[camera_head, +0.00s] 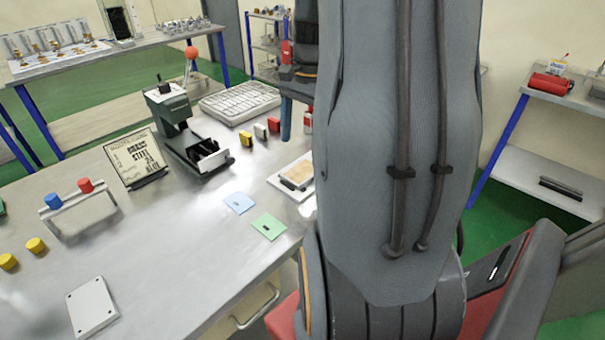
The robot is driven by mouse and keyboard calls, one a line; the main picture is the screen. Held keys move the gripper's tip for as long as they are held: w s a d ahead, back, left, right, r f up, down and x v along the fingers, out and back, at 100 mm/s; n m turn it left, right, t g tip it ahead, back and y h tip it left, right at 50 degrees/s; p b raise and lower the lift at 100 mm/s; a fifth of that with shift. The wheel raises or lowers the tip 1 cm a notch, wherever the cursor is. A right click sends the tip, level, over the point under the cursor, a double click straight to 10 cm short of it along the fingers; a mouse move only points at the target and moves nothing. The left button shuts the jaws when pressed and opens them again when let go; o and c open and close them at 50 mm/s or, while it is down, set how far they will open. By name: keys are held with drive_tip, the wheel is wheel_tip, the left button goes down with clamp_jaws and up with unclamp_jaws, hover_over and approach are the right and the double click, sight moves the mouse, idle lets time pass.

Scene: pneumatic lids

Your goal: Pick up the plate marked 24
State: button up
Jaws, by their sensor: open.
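No number 24 is legible on any plate in the head view. A light blue plate (239,203) and a green plate (268,227) lie flat near the table's right edge, each with a small dark mark. A white plate (91,305) with small corner holes lies at the front left. My gripper (289,118) is partly hidden behind my arm, above the far right part of the table. One finger shows, pointing down. It is open, and I see nothing held in it. It is well away from the flat plates.
A printed sign (136,158) stands near a dark green press (183,130). Red and blue caps (86,185) sit on a small rack, with yellow caps (36,245) nearby. A grey tray (240,101) is behind. The table middle is clear. My arm blocks the right side.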

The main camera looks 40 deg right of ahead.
sight(303, 171)
drive_tip(key=shift+s+d+f, duration=0.1)
drive_tip(key=shift+d+f, duration=0.15)
drive_tip(key=shift+s+a+f+p, duration=0.15)
drive_tip(key=shift+f+p, duration=0.45)
drive_tip(key=shift+f, duration=1.2)
drive_tip(key=shift+s+a+f+p, duration=0.15)
drive_tip(key=shift+f+p, duration=0.4)
drive_tip(key=shift+f, duration=1.25)
drive_tip(key=shift+w, duration=0.1)
drive_tip(key=c, duration=1.4)
